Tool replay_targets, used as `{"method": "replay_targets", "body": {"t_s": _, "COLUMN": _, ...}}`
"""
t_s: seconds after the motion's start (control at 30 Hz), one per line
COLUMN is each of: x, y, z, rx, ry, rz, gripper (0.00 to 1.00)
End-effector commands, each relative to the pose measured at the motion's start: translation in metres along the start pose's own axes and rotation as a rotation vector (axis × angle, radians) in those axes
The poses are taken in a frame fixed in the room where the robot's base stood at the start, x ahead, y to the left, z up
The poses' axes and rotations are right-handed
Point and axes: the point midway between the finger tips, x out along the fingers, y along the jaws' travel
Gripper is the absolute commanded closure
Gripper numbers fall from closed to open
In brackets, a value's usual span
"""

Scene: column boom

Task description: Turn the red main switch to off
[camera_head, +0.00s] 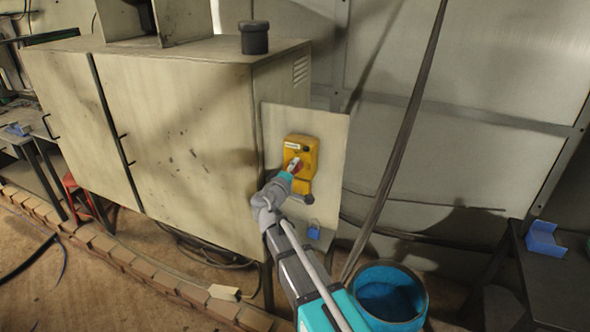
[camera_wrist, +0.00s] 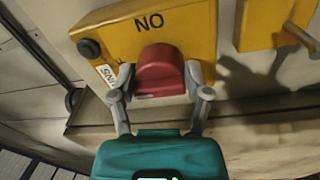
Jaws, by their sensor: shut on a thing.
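The red main switch (camera_wrist: 160,72) is a red knob on a yellow switch box (camera_wrist: 200,28) in the wrist view. The letters "NO" show on the box beside the knob, seen upside down or turned. My gripper (camera_wrist: 158,82) has one finger on each side of the red knob and is shut on it. In the head view the yellow switch box (camera_head: 301,152) is mounted on a pale upright panel (camera_head: 333,135). My gripper (camera_head: 291,171) reaches its front from below, and the red knob (camera_head: 297,164) is partly hidden behind it.
A blue padlock (camera_head: 314,230) hangs low on the panel. A large beige cabinet (camera_head: 180,120) stands to the left, with a dark round container (camera_head: 254,37) on top. A blue bucket (camera_head: 420,302) stands below right. A dark cable (camera_head: 400,140) runs down right of the panel.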

Motion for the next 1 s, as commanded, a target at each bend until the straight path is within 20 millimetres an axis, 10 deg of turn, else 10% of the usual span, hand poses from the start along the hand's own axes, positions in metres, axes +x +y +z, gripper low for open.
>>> {"method": "replay_targets", "body": {"t_s": 0.47, "x": -0.0018, "y": -0.0017, "z": 0.0029, "rx": -0.014, "ry": -0.003, "rz": -0.005, "gripper": 0.85}}
{"method": "replay_targets", "body": {"t_s": 0.5, "x": -0.0018, "y": -0.0017, "z": 0.0029, "rx": -0.014, "ry": -0.003, "rz": -0.005, "gripper": 0.32}}
{"method": "replay_targets", "body": {"t_s": 0.63, "x": -0.0015, "y": -0.0014, "z": 0.0024, "rx": -0.015, "ry": -0.002, "rz": -0.004, "gripper": 0.08}}
{"method": "replay_targets", "body": {"t_s": 1.0, "x": -0.0005, "y": -0.0005, "z": 0.0014, "rx": -0.016, "ry": -0.001, "rz": -0.002, "gripper": 0.05}}
